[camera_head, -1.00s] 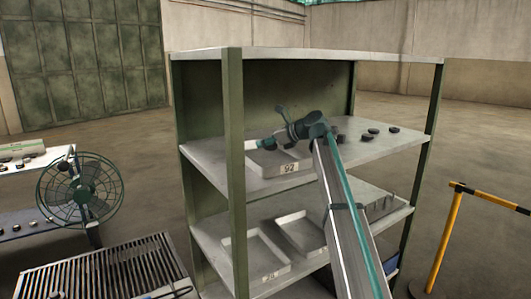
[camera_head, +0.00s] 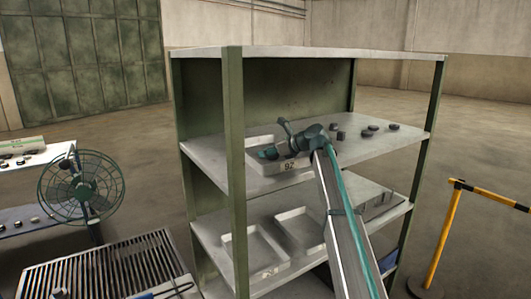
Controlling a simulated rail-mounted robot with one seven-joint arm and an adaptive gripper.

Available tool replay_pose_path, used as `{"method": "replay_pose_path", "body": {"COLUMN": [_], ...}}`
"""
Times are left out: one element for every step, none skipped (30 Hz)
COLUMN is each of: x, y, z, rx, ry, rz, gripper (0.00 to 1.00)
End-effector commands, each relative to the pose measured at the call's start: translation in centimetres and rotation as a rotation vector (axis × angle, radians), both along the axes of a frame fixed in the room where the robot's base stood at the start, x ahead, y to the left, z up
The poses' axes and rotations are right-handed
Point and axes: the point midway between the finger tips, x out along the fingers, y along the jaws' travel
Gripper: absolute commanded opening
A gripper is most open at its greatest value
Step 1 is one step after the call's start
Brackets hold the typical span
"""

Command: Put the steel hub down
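My gripper (camera_head: 270,152) is at the end of my arm, over the tray labelled 92 (camera_head: 262,167) on the upper shelf (camera_head: 215,153) of a green rack. Its fingers point left and slightly down, low over the tray. A small dark shape shows at the fingertips. I cannot tell whether it is the steel hub or only the fingers, or whether it touches the tray floor. No steel hub can be made out for certain. My arm and wrist cover the right side of the tray.
Several dark round parts (camera_head: 368,132) lie on the upper shelf to the right. Grey trays (camera_head: 272,270) stand on the lower shelf. The rack's front-left post (camera_head: 234,180) is close to the tray. A fan (camera_head: 80,190) and a grate (camera_head: 95,270) are at left, a yellow barrier (camera_head: 445,235) at right.

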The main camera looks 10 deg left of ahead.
Motion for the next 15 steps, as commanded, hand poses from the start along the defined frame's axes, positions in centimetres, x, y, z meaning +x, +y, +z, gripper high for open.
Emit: {"method": "replay_pose_path", "body": {"x": [-0.01,-0.01,-0.01,-0.01,-0.01,-0.01,0.00,-0.01,-0.01,-0.01,-0.01,-0.01,-0.01,-0.01,-0.01], "y": [0.00,0.00,0.00,-0.01,-0.01,-0.01,0.00,0.00,0.00,0.00,0.00,0.00,-0.01,-0.01,-0.01], "z": [0.01,0.01,0.02,0.03,0.03,0.03,0.02,0.02,0.02,0.02,0.02,0.02,0.03,0.03,0.03], "rx": [0.000,0.000,0.000,0.000,0.000,0.000,0.000,0.000,0.000,0.000,0.000,0.000,0.000,0.000,0.000], "ry": [0.000,0.000,0.000,0.000,0.000,0.000,0.000,0.000,0.000,0.000,0.000,0.000,0.000,0.000,0.000], "rz": [0.000,0.000,0.000,0.000,0.000,0.000,0.000,0.000,0.000,0.000,0.000,0.000,0.000,0.000,0.000], "gripper": [0.55,0.60,0.66,0.71,0.76,0.80,0.80,0.80,0.80,0.80,0.80,0.80,0.80,0.80,0.80]}}
